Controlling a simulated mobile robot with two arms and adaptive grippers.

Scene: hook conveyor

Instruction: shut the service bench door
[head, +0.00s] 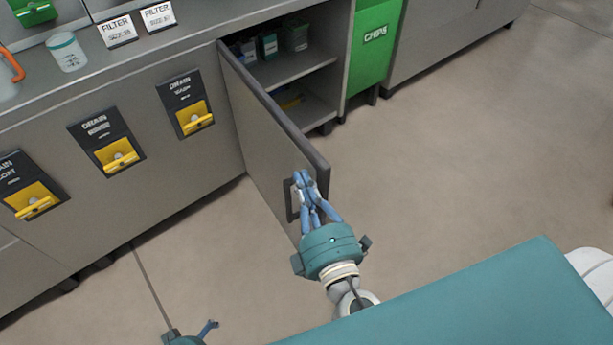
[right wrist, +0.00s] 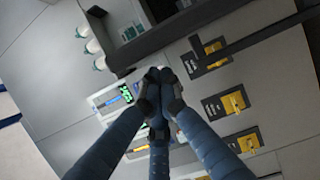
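The service bench door (head: 262,140) stands swung wide open from the grey bench, out over the floor, showing the shelves inside. Its dark loop handle (head: 290,200) is on the face near the free edge. My right gripper (head: 303,176) is at the handle, its blue fingers drawn together at the tips and overlapping it. In the right wrist view the fingertips (right wrist: 160,76) meet, with nothing clearly visible between them; I cannot tell whether they touch the handle. My left gripper (head: 208,328) shows only partly at the bottom edge, its opening hidden.
Yellow drain units (head: 116,155) line the bench front left of the door. Small boxes (head: 269,45) stand on the inside shelf (head: 285,69). A green chips bin (head: 374,45) stands right of the opening. The floor (head: 440,150) right of the door is clear.

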